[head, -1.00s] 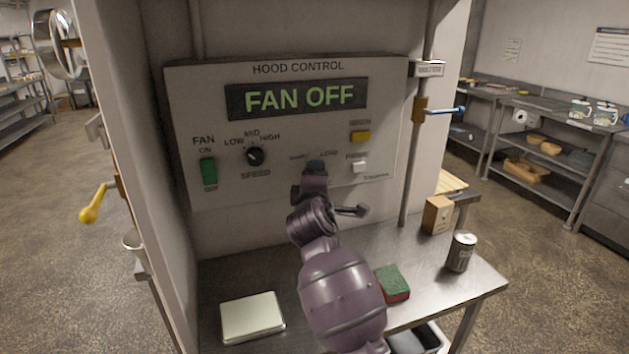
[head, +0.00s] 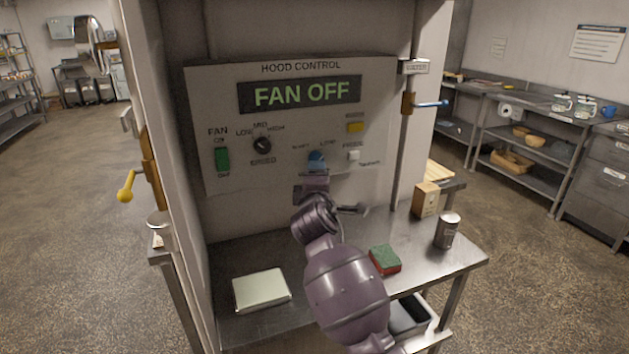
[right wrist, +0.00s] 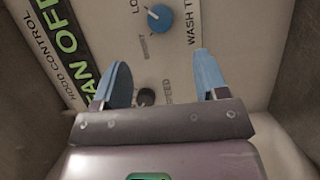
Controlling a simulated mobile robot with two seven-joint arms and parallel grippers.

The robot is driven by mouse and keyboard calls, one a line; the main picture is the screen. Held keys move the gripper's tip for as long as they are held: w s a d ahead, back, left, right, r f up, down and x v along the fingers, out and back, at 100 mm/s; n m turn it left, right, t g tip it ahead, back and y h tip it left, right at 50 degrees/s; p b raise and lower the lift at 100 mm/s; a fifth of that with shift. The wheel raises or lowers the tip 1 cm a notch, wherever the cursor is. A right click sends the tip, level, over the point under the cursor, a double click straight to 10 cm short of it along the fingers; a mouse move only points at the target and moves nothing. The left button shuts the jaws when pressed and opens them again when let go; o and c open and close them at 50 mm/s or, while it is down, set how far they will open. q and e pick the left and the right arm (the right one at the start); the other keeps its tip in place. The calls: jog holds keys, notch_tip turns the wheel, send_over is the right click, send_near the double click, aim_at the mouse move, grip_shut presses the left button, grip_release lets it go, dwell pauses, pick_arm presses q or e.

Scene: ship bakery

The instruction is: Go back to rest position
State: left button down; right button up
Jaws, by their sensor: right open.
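My right gripper (head: 312,182) is in front of the lower middle of the hood control panel (head: 228,97), just below a blue knob (head: 317,158). In the right wrist view, my right gripper (right wrist: 162,68) has its two blue fingers spread with nothing between them. The blue knob (right wrist: 159,18) shows beyond the fingers, apart from them. A black speed knob (right wrist: 146,96) shows partly behind the gripper. The panel's display (head: 300,93) reads FAN OFF, and the green fan switch (head: 222,159) is at its left. My left gripper is not in view.
A steel counter (head: 345,285) below the panel holds a pale square-topped object (head: 261,289), a sponge (head: 385,260), a can (head: 447,231) and a box (head: 425,200). A yellow-handled lever (head: 127,186) projects at left, a blue-handled one (head: 430,104) at right. Floor (head: 70,210) is open at left.

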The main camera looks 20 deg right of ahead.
jog(key=shift+s+a, duration=0.1)
jog(key=shift+s, duration=0.2)
dwell(0.4)
jog(key=s+d+f+m+g+y, duration=0.1)
jog(key=s+f+m, duration=0.3)
jog(key=s+f, duration=0.7)
jog(key=s+d+f+m+g+y+b, duration=0.1)
jog(key=s+d+f+m+g+y, duration=0.1)
jog(key=s+f, duration=1)
jog(key=s+d+f+m+g+y+b, duration=0.1)
jog(key=s+f+m, duration=0.5)
jog(key=s+f, duration=0.6)
jog(key=s+d+g+y, duration=0.1)
jog(key=s+y, duration=0.1)
jog(key=s, duration=0.2)
jog(key=shift+d+m, duration=0.25)
jog(key=shift+m, duration=0.15)
